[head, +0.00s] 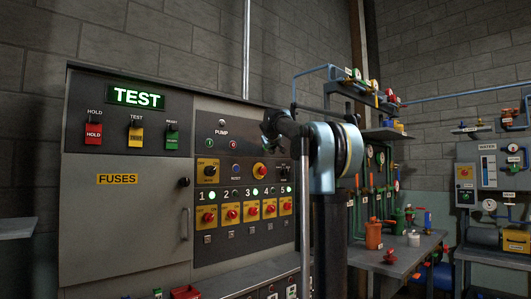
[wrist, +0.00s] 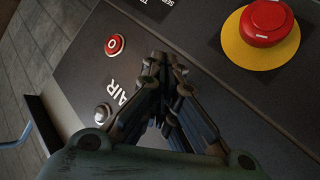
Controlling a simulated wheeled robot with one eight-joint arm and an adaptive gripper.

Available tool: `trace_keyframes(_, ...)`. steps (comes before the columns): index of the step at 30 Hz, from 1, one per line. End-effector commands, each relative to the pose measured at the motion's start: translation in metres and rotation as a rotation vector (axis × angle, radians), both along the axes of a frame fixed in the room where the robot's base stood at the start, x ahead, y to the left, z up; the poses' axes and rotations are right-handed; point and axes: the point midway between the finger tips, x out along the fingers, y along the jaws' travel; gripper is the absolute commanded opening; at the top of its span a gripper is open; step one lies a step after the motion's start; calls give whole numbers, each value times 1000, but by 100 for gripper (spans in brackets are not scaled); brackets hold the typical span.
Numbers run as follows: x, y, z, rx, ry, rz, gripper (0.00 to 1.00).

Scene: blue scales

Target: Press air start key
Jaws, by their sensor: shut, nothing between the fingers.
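The panel label AIR (wrist: 122,98) shows in the wrist view, partly hidden behind a finger. Beside it, at the lower left, is a pale round key (wrist: 103,113), which I take for the air start key. Its marking is not readable. A red round key marked 0 (wrist: 115,45) sits above it. My gripper (wrist: 165,65) is shut and empty, with its fingertips over the panel to the right of the red key. I cannot tell whether the tips touch the panel. In the head view I cannot make out the gripper or the air keys.
A large red emergency button on a yellow disc (wrist: 268,22) is at the wrist view's upper right. In the head view, a grey cabinet (head: 120,225) with a lit TEST sign (head: 136,97) stands at left. A bench (head: 395,262) with valves and cans is at right.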

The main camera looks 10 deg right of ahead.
Motion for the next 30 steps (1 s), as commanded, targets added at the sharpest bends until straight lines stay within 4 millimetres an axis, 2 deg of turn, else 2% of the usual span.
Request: trace_keyframes(30, 6, 5, 2, 0, 0, 0, 0)
